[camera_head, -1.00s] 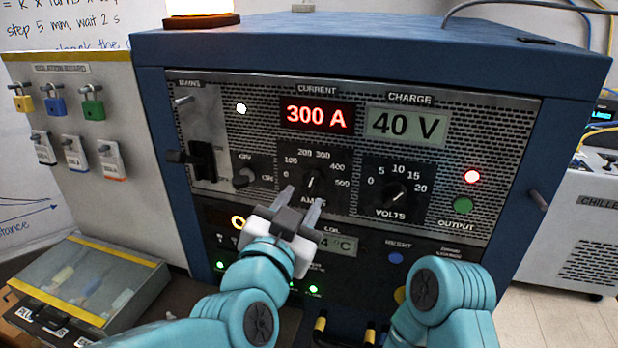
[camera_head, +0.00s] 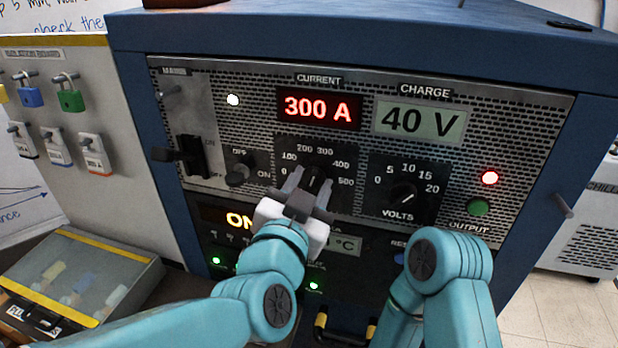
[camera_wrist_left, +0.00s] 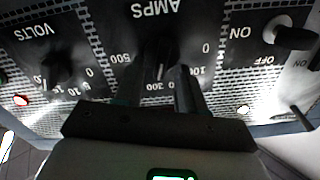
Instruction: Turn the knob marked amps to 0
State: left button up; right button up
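The amps knob (camera_head: 314,178) is a small black dial on the power supply front, partly hidden by my left gripper. Its white pointer shows in the wrist view (camera_wrist_left: 160,70), upside down, toward the 300 mark. The red current display (camera_head: 318,108) reads 300 A. My left gripper (camera_head: 309,185) is open, its two grey fingers on either side of the amps knob. In the wrist view the fingers (camera_wrist_left: 160,88) also flank the knob with gaps; I cannot tell if they touch it. My right arm shows at the lower right, but its gripper is out of view.
The volts knob (camera_head: 403,196) sits right of the amps knob, and the off/on knob (camera_head: 238,173) sits left. A black mains lever (camera_head: 190,154) sticks out further left. Padlocks (camera_head: 70,97) hang on the side board. A clear-lidded box (camera_head: 130,262) lies lower left.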

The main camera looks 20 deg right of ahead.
pick_arm(q)
jog(key=shift+w+d+f, duration=0.1)
jog(key=shift+w+d, duration=0.05)
jog(key=shift+w, duration=0.1)
jog(key=shift+s, duration=0.3)
jog(key=shift+c, duration=0.9)
grip_shut()
